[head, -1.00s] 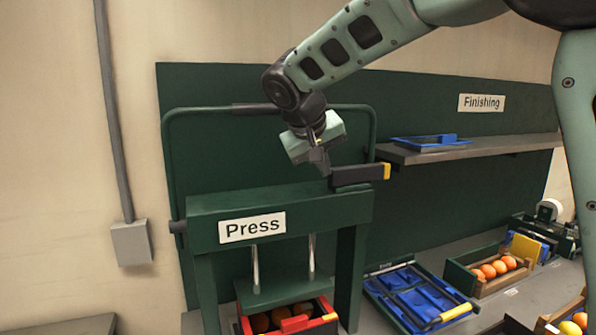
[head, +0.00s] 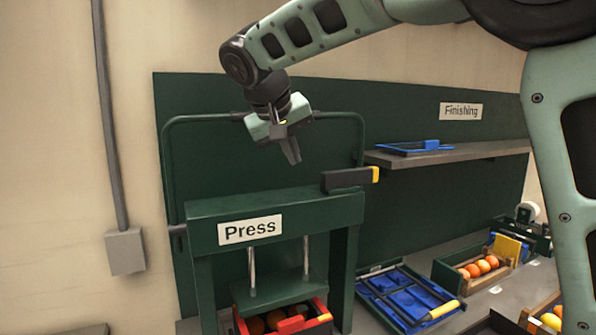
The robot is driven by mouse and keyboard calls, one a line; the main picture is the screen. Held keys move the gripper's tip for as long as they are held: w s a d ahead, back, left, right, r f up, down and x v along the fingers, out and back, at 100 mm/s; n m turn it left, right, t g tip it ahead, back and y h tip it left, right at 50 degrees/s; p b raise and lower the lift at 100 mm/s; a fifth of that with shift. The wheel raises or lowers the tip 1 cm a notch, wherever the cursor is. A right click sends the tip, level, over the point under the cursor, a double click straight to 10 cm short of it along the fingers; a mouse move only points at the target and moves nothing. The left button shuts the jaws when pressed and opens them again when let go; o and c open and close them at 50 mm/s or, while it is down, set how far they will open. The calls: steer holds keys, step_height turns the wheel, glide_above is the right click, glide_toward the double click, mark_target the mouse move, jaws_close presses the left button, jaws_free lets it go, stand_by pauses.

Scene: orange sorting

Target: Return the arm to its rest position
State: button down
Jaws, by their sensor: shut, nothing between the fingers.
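My gripper (head: 291,152) hangs at the end of my arm in the upper middle of the head view. Its fingers are together, point downward and hold nothing. It is above the green press (head: 274,208), up and to the left of the press's black lever with a yellow tip (head: 348,179), and apart from it. My arm reaches in from the upper right.
A red crate with oranges (head: 321,326) sits under the press plate. Right of it are a blue tray (head: 420,318) and a wooden crate of oranges (head: 447,272). A grey shelf (head: 452,156) holds a blue frame (head: 408,147). A green bar (head: 180,118) arches behind the press.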

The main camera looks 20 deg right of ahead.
steer(key=v, duration=0.4)
steer(key=s+a+f+n+g+y+b, duration=0.1)
steer(key=s+a+f+n+y+b, duration=0.2)
steer(key=s+f, duration=0.45)
steer(key=s+a+f+n+g+y, duration=0.15)
steer(key=s+a+f, duration=0.3)
steer(key=f, duration=0.55)
steer(key=s+a+f+n+g+y+b, duration=0.1)
steer(key=s+f+n, duration=0.3)
steer(key=s+f, duration=1.2)
steer(key=s+g+y+b, duration=0.1)
steer(key=s, duration=0.2)
steer(key=shift+a, duration=0.2)
steer(key=shift+n, duration=0.25)
